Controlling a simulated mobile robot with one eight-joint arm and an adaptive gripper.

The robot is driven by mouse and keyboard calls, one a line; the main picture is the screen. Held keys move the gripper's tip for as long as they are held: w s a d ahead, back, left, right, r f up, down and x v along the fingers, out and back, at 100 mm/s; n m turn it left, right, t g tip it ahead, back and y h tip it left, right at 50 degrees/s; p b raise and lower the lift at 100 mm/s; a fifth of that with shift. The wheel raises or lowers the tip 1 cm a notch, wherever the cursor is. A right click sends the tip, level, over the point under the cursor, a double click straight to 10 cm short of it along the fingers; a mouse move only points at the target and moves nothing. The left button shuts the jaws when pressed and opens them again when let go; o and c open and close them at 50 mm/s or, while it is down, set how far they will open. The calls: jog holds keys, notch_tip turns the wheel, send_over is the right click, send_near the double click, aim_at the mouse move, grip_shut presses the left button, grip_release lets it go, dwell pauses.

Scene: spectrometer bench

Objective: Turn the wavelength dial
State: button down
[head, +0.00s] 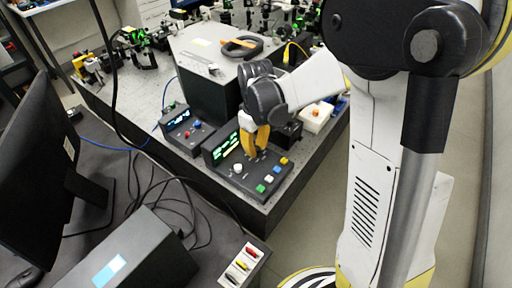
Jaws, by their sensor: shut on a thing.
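A dark control box (266,187) with a green lit display (227,147) stands near the front edge of the optical table. Its sloped panel carries a pale round knob (237,168) and several coloured buttons. My gripper (252,156) reaches down from the upper right with its yellow fingers at the panel, right of the pale knob. The fingers are shut on a small dark part there, which appears to be the wavelength dial. The fingers hide most of it, so its marking and angle cannot be read.
A smaller box with a blue display (182,120) stands to the left. A large grey instrument (208,80) with a dark ring-shaped object (241,46) on top is behind. A white box with an orange knob (316,116) is to the right. Cables cross the desk, front left.

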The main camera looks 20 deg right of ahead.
aim_at(256, 148)
dwell(0.4)
jog(key=c, duration=1.2)
grip_release()
jog(key=shift+w, duration=0.1)
jog(key=shift+c, duration=0.2)
jog(key=shift+r, duration=0.1)
notch_tip(256, 148, up, 12)
